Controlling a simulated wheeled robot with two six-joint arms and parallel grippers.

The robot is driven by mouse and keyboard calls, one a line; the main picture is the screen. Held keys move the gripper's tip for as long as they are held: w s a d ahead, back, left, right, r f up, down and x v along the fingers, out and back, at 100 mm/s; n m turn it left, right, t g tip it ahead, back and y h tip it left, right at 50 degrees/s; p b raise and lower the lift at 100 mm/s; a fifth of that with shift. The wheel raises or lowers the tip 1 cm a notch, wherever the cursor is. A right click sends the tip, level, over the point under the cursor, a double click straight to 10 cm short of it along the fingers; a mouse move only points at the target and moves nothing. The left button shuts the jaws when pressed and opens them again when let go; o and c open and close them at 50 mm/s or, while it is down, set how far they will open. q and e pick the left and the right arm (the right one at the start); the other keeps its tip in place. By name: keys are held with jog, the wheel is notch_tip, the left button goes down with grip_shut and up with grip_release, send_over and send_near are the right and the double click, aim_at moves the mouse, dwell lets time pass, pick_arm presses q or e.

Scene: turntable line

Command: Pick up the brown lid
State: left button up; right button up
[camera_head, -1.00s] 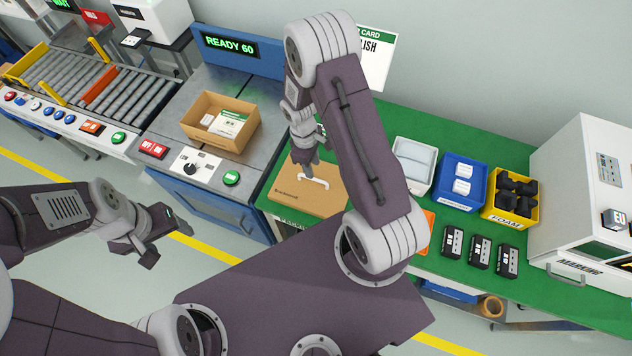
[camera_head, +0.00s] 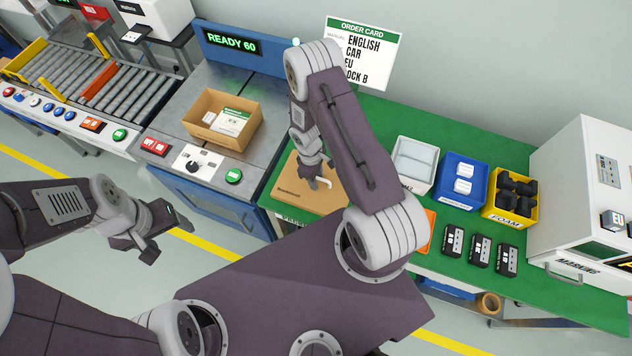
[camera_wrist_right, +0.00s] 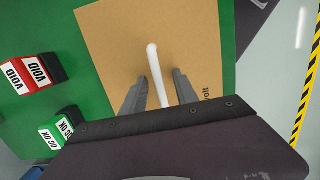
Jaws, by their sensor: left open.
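The brown lid (camera_head: 300,202) lies flat on the green bench, and fills much of the right wrist view (camera_wrist_right: 110,40). Its white bar handle (camera_wrist_right: 154,62) also shows in the head view (camera_head: 327,172), partly hidden by my right gripper (camera_head: 316,182). In the right wrist view my right gripper (camera_wrist_right: 160,76) is open, its two fingers on either side of the handle with small gaps. I cannot tell how far the fingertips are above the lid. My left gripper (camera_head: 165,232) is open and empty, away from the lid over the floor.
An open carton (camera_head: 194,128) with items inside stands on the grey station left of the lid. A white bin (camera_head: 396,178), blue bin (camera_head: 444,190) and yellow bin (camera_head: 493,208) stand to the right.

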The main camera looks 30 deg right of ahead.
grip_shut()
